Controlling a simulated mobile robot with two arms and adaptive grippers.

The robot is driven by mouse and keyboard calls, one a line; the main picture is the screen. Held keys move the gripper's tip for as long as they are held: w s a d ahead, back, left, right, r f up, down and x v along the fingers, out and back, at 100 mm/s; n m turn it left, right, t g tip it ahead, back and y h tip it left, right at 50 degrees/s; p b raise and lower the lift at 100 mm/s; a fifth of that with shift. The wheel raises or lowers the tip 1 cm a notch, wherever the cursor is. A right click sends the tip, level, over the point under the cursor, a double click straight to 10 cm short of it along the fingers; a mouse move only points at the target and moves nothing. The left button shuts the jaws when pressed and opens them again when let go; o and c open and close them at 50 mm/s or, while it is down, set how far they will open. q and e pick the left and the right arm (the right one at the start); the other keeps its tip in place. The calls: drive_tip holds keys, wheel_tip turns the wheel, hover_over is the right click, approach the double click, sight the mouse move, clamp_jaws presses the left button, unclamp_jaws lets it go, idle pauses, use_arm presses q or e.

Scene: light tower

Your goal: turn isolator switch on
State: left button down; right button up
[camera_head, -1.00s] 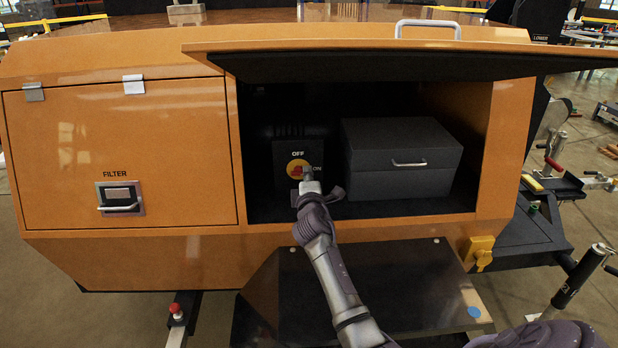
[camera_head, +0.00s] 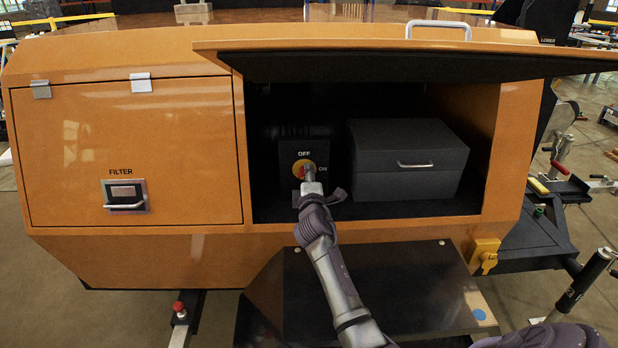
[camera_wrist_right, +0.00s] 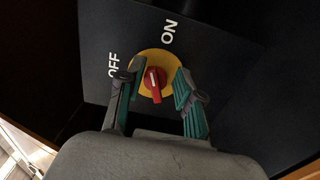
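The isolator switch (camera_head: 298,170) is a dark box in the left part of the open compartment, with a red knob on a yellow disc. OFF is printed above the disc and ON to its right in the head view. My right gripper (camera_head: 309,170) is in front of the disc and partly hides the knob. In the right wrist view, the gripper (camera_wrist_right: 160,84) is open, with one finger on each side of the red knob (camera_wrist_right: 156,86). The knob's raised bar runs nearly vertical there. Contact with the fingers cannot be told. My left gripper is out of view.
A dark grey case (camera_head: 405,160) with a metal handle stands right of the switch. The raised orange door (camera_head: 425,50) hangs above the compartment. A closed FILTER panel (camera_head: 75,160) is at left. A dark step (camera_head: 400,285) juts out below.

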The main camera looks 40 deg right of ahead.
drive_tip(key=v, duration=1.2)
wheel_tip(320, 180, up, 3)
drive_tip(key=s+d+n+y+p, duration=0.25)
drive_tip(key=n+y+p, duration=0.3)
drive_tip(key=n, duration=0.35)
drive_tip(key=x, duration=1.4)
drive_tip(key=shift+t+y+b, duration=0.3)
drive_tip(key=shift+y, duration=0.05)
drive_tip(key=shift+a, duration=0.1)
